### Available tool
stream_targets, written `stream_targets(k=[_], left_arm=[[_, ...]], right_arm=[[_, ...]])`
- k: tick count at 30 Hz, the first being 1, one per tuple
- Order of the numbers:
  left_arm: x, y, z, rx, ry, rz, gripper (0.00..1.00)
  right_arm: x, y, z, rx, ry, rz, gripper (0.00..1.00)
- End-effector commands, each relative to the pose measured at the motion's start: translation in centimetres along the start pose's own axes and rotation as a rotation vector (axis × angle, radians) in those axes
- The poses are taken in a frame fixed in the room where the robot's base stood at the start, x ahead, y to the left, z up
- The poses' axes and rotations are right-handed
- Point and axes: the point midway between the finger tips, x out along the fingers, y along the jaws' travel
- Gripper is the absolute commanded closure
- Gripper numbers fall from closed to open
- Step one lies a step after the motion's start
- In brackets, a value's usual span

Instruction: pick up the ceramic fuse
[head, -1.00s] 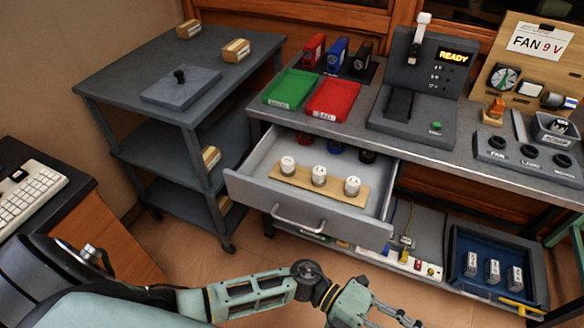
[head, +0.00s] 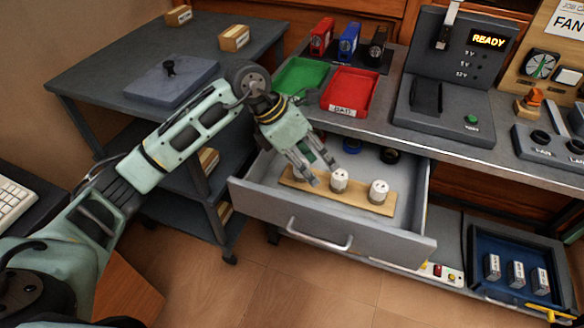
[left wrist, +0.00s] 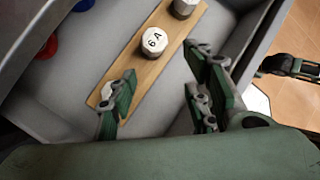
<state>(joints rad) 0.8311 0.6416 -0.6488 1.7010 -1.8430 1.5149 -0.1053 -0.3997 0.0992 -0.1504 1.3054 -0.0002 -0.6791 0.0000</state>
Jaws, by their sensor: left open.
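The middle fuse (head: 339,180) and right fuse (head: 378,191) show clearly in the head view; the left one is mostly hidden behind my fingers. My left gripper (head: 312,172) is open, pointing down over the strip's left part. In the left wrist view its fingers (left wrist: 160,98) are spread with nothing between them. A fuse marked 6 A (left wrist: 154,42) stands beyond the fingertips, and another fuse (left wrist: 184,8) is at the top edge.
The drawer's front wall (head: 325,222) is close to the gripper. Green (head: 300,76) and red (head: 350,90) trays sit on the bench above. Round red and blue items lie at the drawer's back. Part of my other arm (left wrist: 290,66) appears at the left wrist view's right edge.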

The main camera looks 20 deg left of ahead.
Motion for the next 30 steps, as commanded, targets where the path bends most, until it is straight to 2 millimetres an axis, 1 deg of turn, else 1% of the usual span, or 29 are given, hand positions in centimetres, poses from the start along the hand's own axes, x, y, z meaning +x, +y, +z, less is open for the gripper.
stream_targets(k=[1,3,5,7,12,17,24,27,30], left_arm=[[-0.9,2.0,-1.0,0.023,0.039,0.081,0.55],[-2.4,3.8,-1.9,0.038,0.084,0.16,0.55],[-3.2,4.8,-2.4,0.043,0.109,0.202,0.55],[-3.3,5.3,-2.6,0.045,0.122,0.223,0.55],[-1.6,5.7,-2.9,0.043,0.125,0.223,0.55],[-0.3,6.0,-3.1,0.043,0.123,0.222,0.55],[3.1,6.8,-3.7,0.042,0.123,0.22,0.55],[3.8,7.0,-3.7,0.043,0.121,0.221,0.55],[3.8,7.0,-3.7,0.044,0.121,0.222,0.55]], right_arm=[[0.9,-0.5,0.6,-0.006,-0.016,-0.006,0.83],[1.1,-0.9,1.0,-0.011,-0.032,-0.011,0.83],[1.2,-1.2,1.2,-0.014,-0.041,-0.014,0.83],[1.1,-1.3,1.3,-0.015,-0.045,-0.016,0.83],[0.8,-1.3,0.8,-0.014,-0.041,-0.016,0.83],[0.7,-1.2,0.7,-0.013,-0.041,-0.015,0.83],[0.3,-1.2,0.1,-0.012,-0.035,-0.015,0.83],[0.2,-1.2,-0.1,-0.012,-0.034,-0.015,0.83],[0.2,-1.2,0.0,-0.012,-0.035,-0.014,0.83]])
